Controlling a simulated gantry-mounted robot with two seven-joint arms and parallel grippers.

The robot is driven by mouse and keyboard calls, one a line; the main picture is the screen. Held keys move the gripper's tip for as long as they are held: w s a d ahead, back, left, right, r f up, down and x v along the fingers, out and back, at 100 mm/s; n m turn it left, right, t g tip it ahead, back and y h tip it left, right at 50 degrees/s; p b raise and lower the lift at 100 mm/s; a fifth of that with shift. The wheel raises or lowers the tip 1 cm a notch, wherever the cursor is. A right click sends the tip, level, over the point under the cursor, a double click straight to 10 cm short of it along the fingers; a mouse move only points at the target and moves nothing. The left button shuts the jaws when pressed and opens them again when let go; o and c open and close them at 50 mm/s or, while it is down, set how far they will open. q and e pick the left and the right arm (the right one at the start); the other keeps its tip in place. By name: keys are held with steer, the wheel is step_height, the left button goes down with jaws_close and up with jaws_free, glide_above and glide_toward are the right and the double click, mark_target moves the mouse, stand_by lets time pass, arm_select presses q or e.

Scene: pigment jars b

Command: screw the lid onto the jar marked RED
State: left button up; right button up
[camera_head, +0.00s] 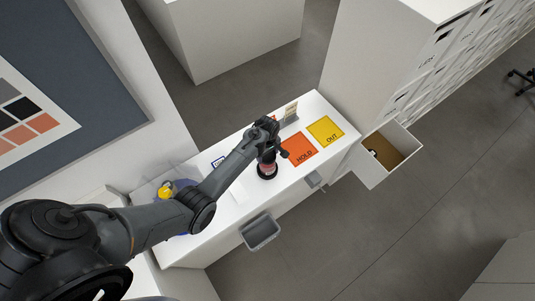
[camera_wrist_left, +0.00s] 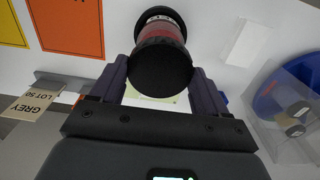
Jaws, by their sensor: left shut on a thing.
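A jar with red contents (camera_head: 267,170) stands on the white counter below my left gripper (camera_head: 268,153). In the left wrist view the jar (camera_wrist_left: 163,30) shows beyond a round black lid (camera_wrist_left: 160,72). My left gripper (camera_wrist_left: 160,80) has one finger on each side of this lid and is shut on it. The lid is in line with the jar and looks to be at its mouth; I cannot tell whether it is threaded on. My right gripper is not in view.
An orange HOLD mat (camera_head: 299,146) and a yellow OUT mat (camera_head: 325,130) lie right of the jar. A holder with a GREY card (camera_wrist_left: 28,104) stands close by. A clear bin (camera_wrist_left: 280,125) with a blue item is on the other side. An open drawer (camera_head: 403,150) juts out at right.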

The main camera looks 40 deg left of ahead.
mark_target(267, 158)
arm_select(q)
steer(key=shift+p, duration=0.3)
steer(key=shift+f+b, duration=1.05)
steer(key=shift+f, duration=0.55)
steer(key=shift+p, duration=0.4)
steer(key=shift+f+b, duration=0.3)
steer(key=shift+f, duration=0.1)
stand_by(0.5)
steer(key=shift+f, duration=0.3)
steer(key=shift+f+b, duration=0.35)
steer(key=shift+b, duration=0.05)
stand_by(0.4)
